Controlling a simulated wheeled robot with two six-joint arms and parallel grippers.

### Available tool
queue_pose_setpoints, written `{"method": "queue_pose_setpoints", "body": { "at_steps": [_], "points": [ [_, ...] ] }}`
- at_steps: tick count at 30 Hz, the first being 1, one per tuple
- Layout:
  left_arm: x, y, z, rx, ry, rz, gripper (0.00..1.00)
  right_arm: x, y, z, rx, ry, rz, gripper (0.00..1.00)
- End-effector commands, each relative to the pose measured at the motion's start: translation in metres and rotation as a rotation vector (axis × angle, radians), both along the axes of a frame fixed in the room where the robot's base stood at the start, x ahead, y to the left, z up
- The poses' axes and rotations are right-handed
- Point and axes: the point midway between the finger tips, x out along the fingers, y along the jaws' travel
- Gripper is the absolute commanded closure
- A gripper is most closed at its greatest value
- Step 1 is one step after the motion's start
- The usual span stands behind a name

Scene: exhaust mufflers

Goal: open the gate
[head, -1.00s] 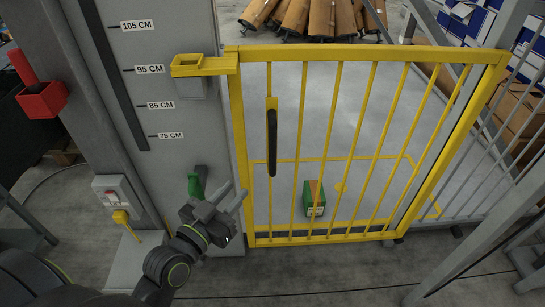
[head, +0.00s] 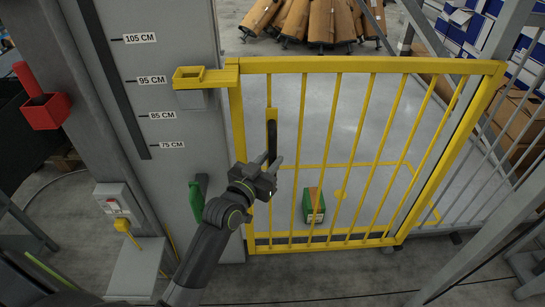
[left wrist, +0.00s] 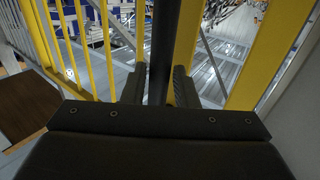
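The yellow barred gate (head: 368,66) stands closed between the grey post on the left and the railing on the right. Its upright black handle (head: 272,136) is on the left side of the gate. My left gripper (head: 274,165) is at the handle's lower part, hiding it. In the left wrist view the black handle (left wrist: 164,45) runs between the two fingers (left wrist: 160,88). The fingers look apart, with a narrow gap on the right of the handle. A yellow latch bracket (head: 207,76) sits on the post at the gate's top left. My right gripper is out of view.
The grey post (head: 185,30) with height marks stands left of the gate, with a green handle (head: 196,199) low on it and a red holder (head: 43,112) farther left.

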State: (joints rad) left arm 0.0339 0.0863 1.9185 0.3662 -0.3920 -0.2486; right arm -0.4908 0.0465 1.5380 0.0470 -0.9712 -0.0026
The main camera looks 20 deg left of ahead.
Motion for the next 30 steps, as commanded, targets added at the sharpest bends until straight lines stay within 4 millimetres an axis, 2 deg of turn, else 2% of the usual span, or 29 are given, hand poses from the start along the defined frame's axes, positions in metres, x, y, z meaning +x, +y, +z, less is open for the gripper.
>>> {"method": "queue_pose_setpoints", "body": {
  "at_steps": [6,14,21,30],
  "points": [
    [0.015,-0.002,0.0,0.001,0.0,0.0,0.74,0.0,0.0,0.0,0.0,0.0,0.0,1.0],
    [0.015,-0.002,0.0,0.001,0.0,0.0,0.74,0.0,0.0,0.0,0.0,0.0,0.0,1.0],
    [0.015,-0.002,0.0,0.001,0.0,0.0,1.0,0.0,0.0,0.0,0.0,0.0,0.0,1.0],
    [0.016,-0.002,0.0,0.001,0.0,0.0,1.0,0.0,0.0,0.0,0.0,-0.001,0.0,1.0]
  ]
}}
